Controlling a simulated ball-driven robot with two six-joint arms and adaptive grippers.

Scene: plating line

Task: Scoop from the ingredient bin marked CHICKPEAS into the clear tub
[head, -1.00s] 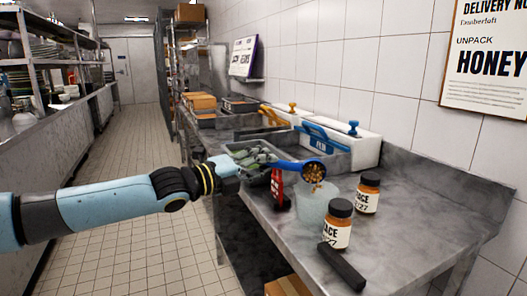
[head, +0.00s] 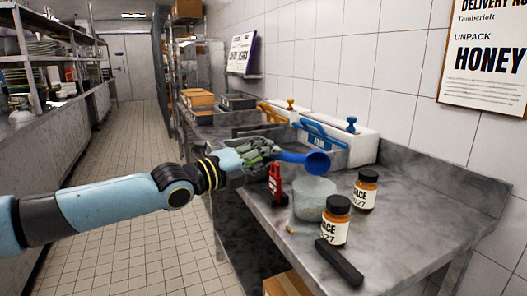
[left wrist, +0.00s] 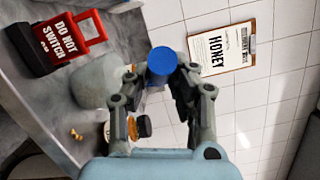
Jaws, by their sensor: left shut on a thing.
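My left gripper (head: 262,152) is shut on the handle of a blue scoop (head: 318,162), which also shows in the left wrist view (left wrist: 162,62). The scoop is above and just behind the clear tub (head: 314,186), its bowl facing the head camera; I see no chickpeas in it. The tub stands on the counter and appears in the left wrist view (left wrist: 97,82); its contents cannot be made out. A few chickpeas (head: 290,229) lie on the counter in front of the tub. No bin label reading CHICKPEAS is legible. My right gripper is out of view.
Two dark-lidded jars (head: 336,222) (head: 365,192) stand right of the tub, and a black bar (head: 338,262) lies near the front edge. A red "DO NOT SWITCH" sign (head: 275,184) stands left of the tub. Bins with blue (head: 322,140) and orange handles stand behind.

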